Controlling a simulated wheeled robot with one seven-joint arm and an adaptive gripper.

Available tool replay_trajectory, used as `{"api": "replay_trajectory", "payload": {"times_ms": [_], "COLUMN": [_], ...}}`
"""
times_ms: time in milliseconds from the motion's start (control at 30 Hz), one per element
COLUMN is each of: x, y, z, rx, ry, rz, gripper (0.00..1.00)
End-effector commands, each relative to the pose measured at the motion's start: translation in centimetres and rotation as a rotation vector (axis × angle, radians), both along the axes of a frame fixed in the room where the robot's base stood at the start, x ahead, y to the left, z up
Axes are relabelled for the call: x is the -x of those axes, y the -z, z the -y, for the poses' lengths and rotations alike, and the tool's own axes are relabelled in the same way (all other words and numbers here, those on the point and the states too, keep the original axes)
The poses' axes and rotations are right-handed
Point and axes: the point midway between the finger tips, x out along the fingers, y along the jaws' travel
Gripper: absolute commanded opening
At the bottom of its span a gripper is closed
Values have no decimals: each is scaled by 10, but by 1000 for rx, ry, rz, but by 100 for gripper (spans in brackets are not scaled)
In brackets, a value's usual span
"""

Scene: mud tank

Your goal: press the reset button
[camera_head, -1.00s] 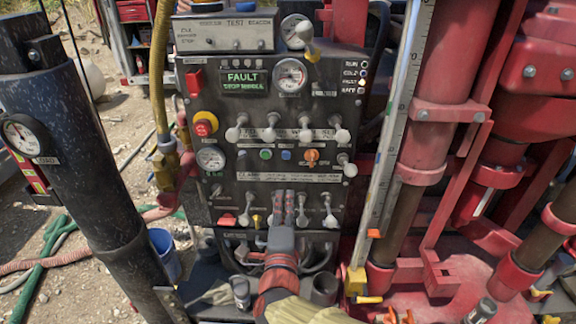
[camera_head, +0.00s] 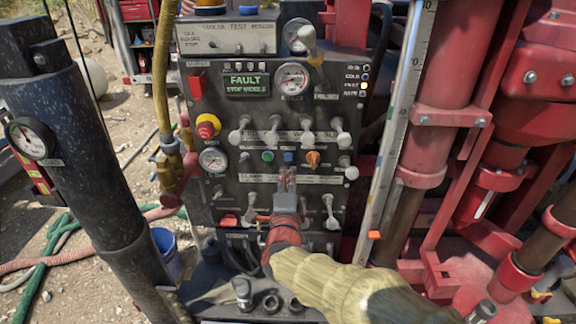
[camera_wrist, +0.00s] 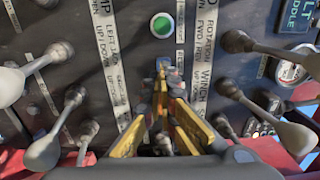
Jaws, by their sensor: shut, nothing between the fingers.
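The dark control panel (camera_head: 225,178) stands ahead of me. A small blue button (camera_head: 288,157) is in its middle row, beside a green button (camera_head: 267,156); I cannot read which label says reset. My gripper (camera_head: 287,174) is shut and empty, its tips just below the blue button in the head view. In the wrist view the closed fingertips (camera_wrist: 172,75) lie close to the blue button (camera_wrist: 162,63) and partly cover it. I cannot tell whether they touch it. The green button (camera_wrist: 162,25) is clear of the fingers.
Levers with pale knobs (camera_head: 236,136) line the panel above and below. A red stop knob on yellow (camera_head: 207,126) is at left, an orange knob (camera_head: 313,159) at right. The display (camera_head: 247,84) shows FAULT. A ruled column (camera_head: 398,120) and red machinery stand right.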

Motion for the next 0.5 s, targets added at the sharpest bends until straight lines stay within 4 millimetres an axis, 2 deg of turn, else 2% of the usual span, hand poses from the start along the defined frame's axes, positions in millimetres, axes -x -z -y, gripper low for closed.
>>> {"api": "replay_trajectory", "payload": {"times_ms": [100,200,500], "x": [-19,-29,-38], "y": [0,-1,-1], "z": [1,1,1], "rx": [1,1,0], "ry": [1,1,-2], "rz": [-2,-1,-1], "gripper": [0,0,0]}}
